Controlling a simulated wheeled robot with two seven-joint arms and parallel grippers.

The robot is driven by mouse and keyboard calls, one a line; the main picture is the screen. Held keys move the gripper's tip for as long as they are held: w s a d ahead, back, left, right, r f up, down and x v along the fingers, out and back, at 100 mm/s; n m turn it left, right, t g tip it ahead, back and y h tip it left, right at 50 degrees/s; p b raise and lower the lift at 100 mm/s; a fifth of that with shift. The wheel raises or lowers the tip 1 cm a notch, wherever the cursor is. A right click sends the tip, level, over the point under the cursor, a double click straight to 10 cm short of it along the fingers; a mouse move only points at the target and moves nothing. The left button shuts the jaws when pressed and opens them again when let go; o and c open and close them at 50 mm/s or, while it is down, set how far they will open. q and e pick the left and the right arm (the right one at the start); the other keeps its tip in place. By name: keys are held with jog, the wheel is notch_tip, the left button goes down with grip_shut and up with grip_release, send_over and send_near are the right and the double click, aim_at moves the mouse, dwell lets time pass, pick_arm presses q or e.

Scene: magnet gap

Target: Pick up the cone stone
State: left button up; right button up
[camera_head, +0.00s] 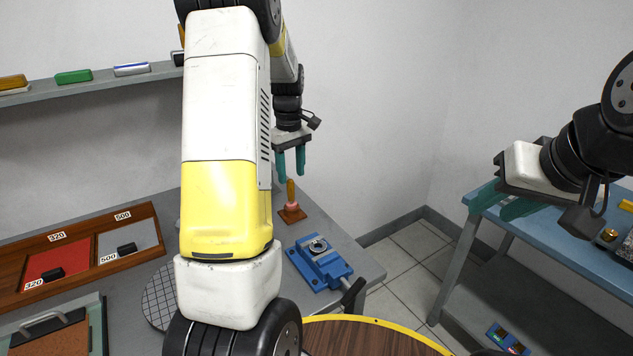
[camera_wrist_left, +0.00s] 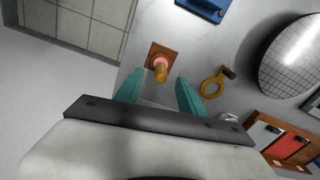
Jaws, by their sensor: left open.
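The cone stone (camera_head: 291,205) stands upright near the right edge of the grey bench, with a pink part, an amber shaft pointing up and a brown square base (camera_head: 293,214). In the left wrist view the stone (camera_wrist_left: 160,67) appears between and just beyond the fingertips. My left gripper (camera_head: 291,177) is open and empty, pointing down just above the shaft's top; it also shows in the left wrist view (camera_wrist_left: 157,82). Whether the fingers overlap the shaft in height is hard to tell. My right gripper (camera_head: 484,211) looks open and empty beside the blue table.
A blue vise (camera_head: 320,262) sits in front of the stone. A round gridded plate (camera_wrist_left: 293,58) and an amber ring (camera_wrist_left: 211,87) lie nearby. A wooden tray (camera_head: 75,246) is at left, a wall shelf (camera_head: 105,82) behind, and a blue table (camera_head: 560,240) at right.

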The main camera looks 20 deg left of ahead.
aim_at(291, 200)
pick_arm(q)
jog(key=f, duration=0.7)
jog(key=shift+a, duration=0.25)
grip_shut()
